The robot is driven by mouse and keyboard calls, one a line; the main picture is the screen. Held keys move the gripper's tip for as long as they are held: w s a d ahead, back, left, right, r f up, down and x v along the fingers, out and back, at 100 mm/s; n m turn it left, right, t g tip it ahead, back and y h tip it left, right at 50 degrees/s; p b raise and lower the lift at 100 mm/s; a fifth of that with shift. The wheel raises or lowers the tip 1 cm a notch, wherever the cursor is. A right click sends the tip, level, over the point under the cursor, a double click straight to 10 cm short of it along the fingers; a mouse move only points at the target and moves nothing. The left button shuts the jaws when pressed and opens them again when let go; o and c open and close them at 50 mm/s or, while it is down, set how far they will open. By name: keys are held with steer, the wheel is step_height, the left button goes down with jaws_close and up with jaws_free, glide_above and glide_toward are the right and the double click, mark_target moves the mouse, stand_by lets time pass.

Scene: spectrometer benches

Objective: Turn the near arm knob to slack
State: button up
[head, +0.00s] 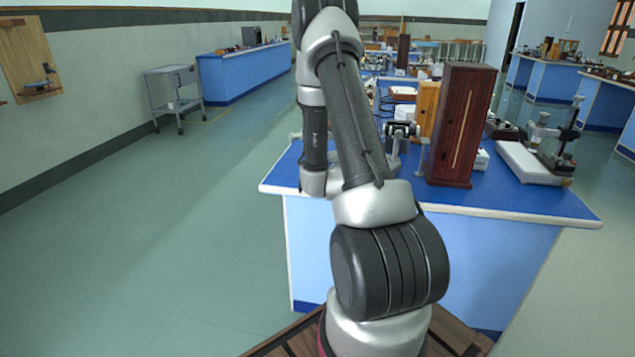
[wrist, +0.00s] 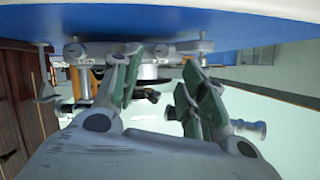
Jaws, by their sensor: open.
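My gripper (wrist: 160,78) is open in the wrist view, with a green-padded finger on each side. A grey metal spectrometer (wrist: 165,47) on the blue bench shows beyond and between the fingers, upside down. Small round knob-like ends show on its base. I cannot tell which is the near arm knob, and the fingers cover part of it. No part of the spectrometer is visibly gripped. In the head view, part of the spectrometer (head: 402,130) shows right of my arm. My arm hides the rest of it and my gripper there.
A tall dark wooden box (head: 462,125) stands right of the spectrometer, and its side (wrist: 22,105) fills the left of the wrist view. A white-based instrument (head: 525,163) stands farther right. The blue bench (head: 510,200) is bare along its front edge.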

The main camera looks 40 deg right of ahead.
steer(key=shift+w+d+f, duration=0.1)
steer(key=shift+w+f, duration=0.05)
steer(key=shift+f, duration=0.05)
steer(key=x, duration=0.7)
steer(key=shift+w, duration=0.1)
jaws_close()
